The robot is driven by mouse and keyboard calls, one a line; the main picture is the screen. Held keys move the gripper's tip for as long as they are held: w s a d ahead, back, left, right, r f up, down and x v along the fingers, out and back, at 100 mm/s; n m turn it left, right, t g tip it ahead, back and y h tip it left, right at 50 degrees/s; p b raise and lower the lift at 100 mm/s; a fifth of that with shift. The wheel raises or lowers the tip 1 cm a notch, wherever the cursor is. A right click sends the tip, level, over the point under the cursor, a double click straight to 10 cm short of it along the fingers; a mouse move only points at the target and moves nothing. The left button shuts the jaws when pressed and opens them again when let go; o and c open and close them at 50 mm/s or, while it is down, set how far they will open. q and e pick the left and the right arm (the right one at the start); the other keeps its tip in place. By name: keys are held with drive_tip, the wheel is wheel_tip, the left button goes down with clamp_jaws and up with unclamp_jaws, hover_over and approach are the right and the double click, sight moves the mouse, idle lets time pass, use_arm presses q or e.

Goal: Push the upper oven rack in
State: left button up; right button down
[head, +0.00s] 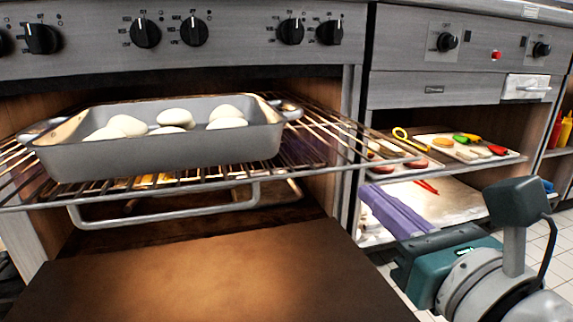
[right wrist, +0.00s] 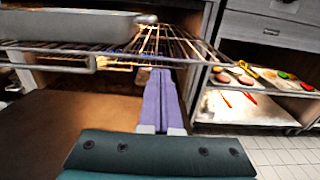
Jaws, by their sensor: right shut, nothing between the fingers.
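The upper oven rack (head: 345,150) is a wire rack sticking out of the open oven. It carries a grey roasting pan (head: 160,158) with several white rounded pieces in it. The rack also shows in the right wrist view (right wrist: 180,48), at the top. My right gripper (head: 368,192) has purple fingers, shut with nothing between them. It is at the right of the oven opening, near the rack's right front. In the right wrist view, the fingertips (right wrist: 160,72) point toward the oven below rack level. I cannot tell if they touch the rack. My left gripper is not in view.
The brown open oven door (head: 210,280) lies below the rack. A bent metal bar (head: 165,217) hangs under the rack's front. At right, a shelf holds a tray of food pieces (head: 440,148) and red tongs (head: 427,186). Tiled floor shows at lower right.

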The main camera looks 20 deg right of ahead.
sight(342, 169)
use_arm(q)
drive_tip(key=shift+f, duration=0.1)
use_arm(e)
drive_tip(key=w, duration=0.6)
